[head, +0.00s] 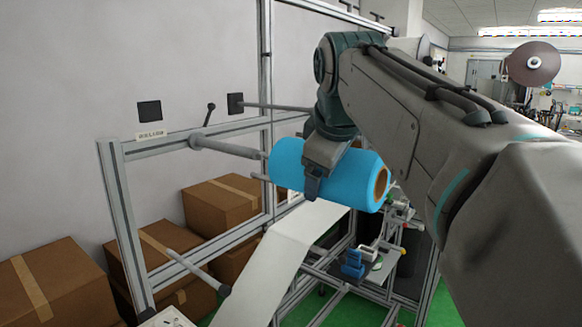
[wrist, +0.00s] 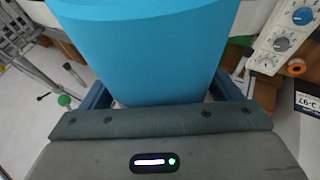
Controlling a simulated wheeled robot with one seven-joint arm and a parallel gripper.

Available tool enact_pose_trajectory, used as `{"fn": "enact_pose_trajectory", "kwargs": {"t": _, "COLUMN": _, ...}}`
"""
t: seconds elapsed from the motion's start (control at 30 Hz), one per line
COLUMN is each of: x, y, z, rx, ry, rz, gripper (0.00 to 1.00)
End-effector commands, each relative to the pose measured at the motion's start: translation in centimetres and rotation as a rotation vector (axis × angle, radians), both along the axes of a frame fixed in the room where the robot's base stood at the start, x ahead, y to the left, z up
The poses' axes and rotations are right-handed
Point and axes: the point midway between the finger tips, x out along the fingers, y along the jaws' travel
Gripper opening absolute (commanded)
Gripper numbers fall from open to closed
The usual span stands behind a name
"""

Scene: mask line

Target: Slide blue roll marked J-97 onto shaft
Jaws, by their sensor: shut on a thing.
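The blue roll (head: 345,178) is held in the air by my gripper (head: 313,190). Its brown core opening (head: 381,184) shows at its right end. In the wrist view the blue roll (wrist: 148,45) fills the space between the two fingers of my gripper (wrist: 165,95). A grey shaft (head: 228,147) sticks out from the metal frame, and its tip is at the roll's left end. I cannot tell whether the tip is inside the core or just in front of or behind it. No J-97 mark is readable on the roll; a dark label (wrist: 308,102) ending in "-97" shows at the wrist view's right edge.
The metal frame (head: 120,200) carries other rods, including an upper one (head: 275,107) and a lower one (head: 200,272). A white sheet (head: 290,235) slopes below the roll. Cardboard boxes (head: 222,205) stand behind the frame. A panel with dials (wrist: 283,43) is at the wrist view's right.

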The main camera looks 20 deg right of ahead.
Motion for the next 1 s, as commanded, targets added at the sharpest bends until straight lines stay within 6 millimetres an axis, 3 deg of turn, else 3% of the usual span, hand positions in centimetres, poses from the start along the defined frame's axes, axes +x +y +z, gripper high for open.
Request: {"fn": "enact_pose_trajectory", "kwargs": {"t": 1.0, "x": 3.6, "y": 2.4, "z": 0.1, "rx": -0.001, "ry": -0.001, "rz": 0.001, "gripper": 0.52}}
